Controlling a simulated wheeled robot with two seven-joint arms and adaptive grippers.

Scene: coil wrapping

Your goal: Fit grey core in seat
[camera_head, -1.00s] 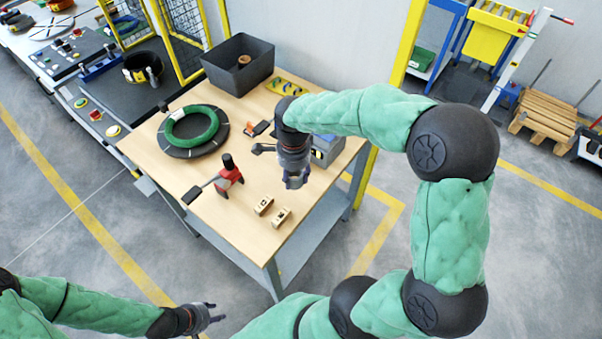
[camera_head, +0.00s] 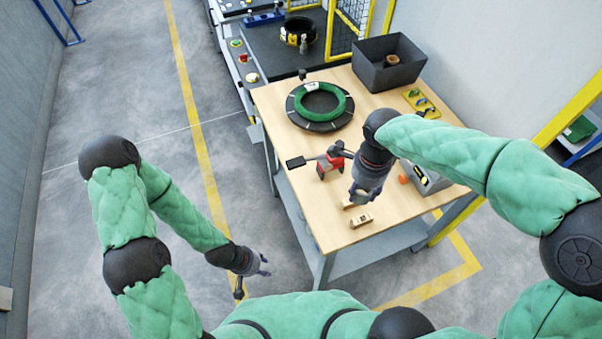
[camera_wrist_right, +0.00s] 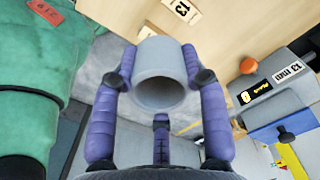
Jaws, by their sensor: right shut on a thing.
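The grey core (camera_wrist_right: 160,80) is a hollow light-grey cylinder in the right wrist view, its open end facing the camera. My right gripper (camera_wrist_right: 156,78) is shut on it, with a purple finger on each side. In the head view my right gripper (camera_head: 362,194) is over the front part of the table, close to two small wooden blocks; the core is hard to make out there. My left gripper (camera_head: 264,266) is open and empty, low over the floor left of the table. I cannot tell which thing is the seat.
On the wooden table (camera_head: 290,205) are a green ring (camera_head: 340,108) on a black disc, a red clamp-like tool (camera_head: 328,166), a wooden block (camera_head: 360,221), a grey device (camera_head: 428,178) and a dark bin (camera_head: 375,72). A black workstation stands behind, to the left.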

